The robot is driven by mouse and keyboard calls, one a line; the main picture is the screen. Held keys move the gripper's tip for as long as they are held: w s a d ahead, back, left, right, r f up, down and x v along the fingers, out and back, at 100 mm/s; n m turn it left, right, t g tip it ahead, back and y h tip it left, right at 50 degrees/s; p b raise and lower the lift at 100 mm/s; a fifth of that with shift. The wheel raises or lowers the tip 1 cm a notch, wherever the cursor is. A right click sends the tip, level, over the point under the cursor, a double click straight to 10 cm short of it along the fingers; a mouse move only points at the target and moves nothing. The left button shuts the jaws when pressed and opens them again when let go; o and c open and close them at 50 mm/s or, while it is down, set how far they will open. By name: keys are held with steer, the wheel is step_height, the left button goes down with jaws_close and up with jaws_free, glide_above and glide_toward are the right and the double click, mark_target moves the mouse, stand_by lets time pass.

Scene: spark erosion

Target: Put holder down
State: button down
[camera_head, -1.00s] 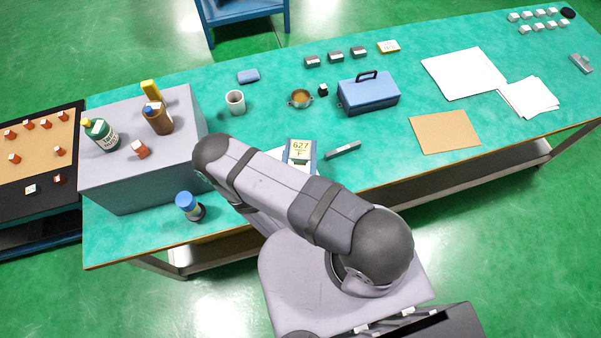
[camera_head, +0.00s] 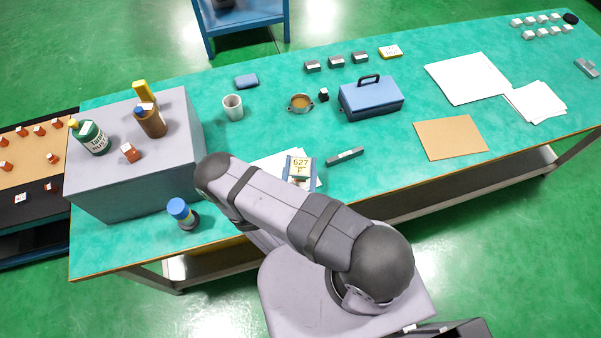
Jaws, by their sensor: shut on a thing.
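A small orange-brown block with a white top, perhaps a holder (camera_head: 130,153), stands on the grey box (camera_head: 140,196) at the left of the bench. Several similar small orange blocks (camera_head: 40,131) stand on a tan board with a black border (camera_head: 25,150) at the far left.
Bottles stand on the grey box, including a brown one (camera_head: 150,121). A blue-capped container (camera_head: 182,212) stands in front of it.

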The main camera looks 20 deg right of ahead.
mark_target(299, 178)
steer(key=shift+f+b, duration=1.2)
steer(key=shift+f, duration=0.4)
steer(key=shift+f, duration=0.15)
steer(key=c, duration=0.8)
jaws_free()
steer(key=shift+c, duration=0.2)
steer(key=shift+r, duration=0.2)
steer(key=shift+s+a+f, duration=0.1)
steer(key=shift+s, duration=0.05)
steer(key=shift+v, duration=1)
steer(key=r+p, duration=0.6)
steer(key=r, duration=0.1)
steer(key=shift+s, duration=0.3)
